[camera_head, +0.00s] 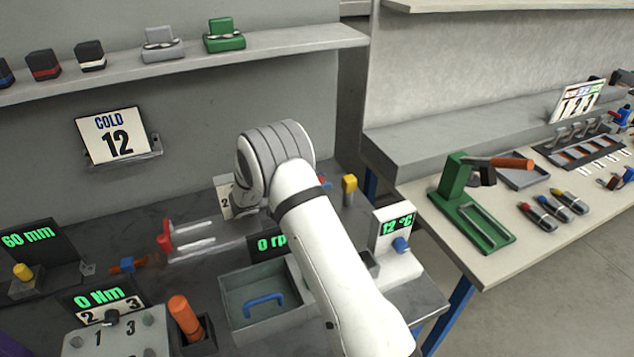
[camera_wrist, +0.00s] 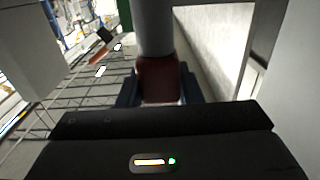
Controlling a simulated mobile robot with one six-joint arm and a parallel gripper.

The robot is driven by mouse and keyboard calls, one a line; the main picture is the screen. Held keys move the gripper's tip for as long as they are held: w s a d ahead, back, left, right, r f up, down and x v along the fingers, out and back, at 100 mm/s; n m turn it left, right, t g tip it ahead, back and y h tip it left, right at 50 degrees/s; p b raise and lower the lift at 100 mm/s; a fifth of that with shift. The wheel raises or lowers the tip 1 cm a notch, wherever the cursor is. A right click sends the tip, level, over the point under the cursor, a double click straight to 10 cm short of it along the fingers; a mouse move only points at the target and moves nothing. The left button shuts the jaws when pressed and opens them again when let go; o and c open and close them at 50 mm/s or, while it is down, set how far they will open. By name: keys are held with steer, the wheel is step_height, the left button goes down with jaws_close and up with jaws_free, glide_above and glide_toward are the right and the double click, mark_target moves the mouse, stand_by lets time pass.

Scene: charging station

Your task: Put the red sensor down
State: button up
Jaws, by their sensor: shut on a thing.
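The red sensor (camera_wrist: 158,80) shows in the wrist view as a dark red block under a thick grey cylinder. My gripper (camera_wrist: 158,90) is shut on it, with a bluish finger on each side of the red block. What lies beneath the sensor is hidden by the gripper body, and I cannot tell whether it touches a surface. In the head view my white arm reaches over the grey bench (camera_head: 200,285), and the gripper and the held sensor are hidden behind the arm.
A grey tray with a blue handle (camera_head: 264,300), an orange-handled tool (camera_head: 185,318) and a 12 °C display unit (camera_head: 395,245) stand near the arm. A red-ended piece with rods (camera_head: 166,240) lies left. A shelf (camera_head: 200,65) runs behind; a green press (camera_head: 466,205) stands right.

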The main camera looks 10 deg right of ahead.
steer(key=shift+f+b, duration=0.45)
steer(key=shift+f, duration=0.15)
steer(key=o, duration=1)
steer(key=shift+o, duration=0.2)
steer(key=shift+r, duration=0.15)
steer(key=shift+r+p, duration=0.45)
steer(key=shift+a, duration=0.35)
steer(key=s+a+b, duration=0.2)
steer(key=a, duration=0.9)
steer(key=shift+s, duration=0.2)
steer(key=shift+r, duration=0.15)
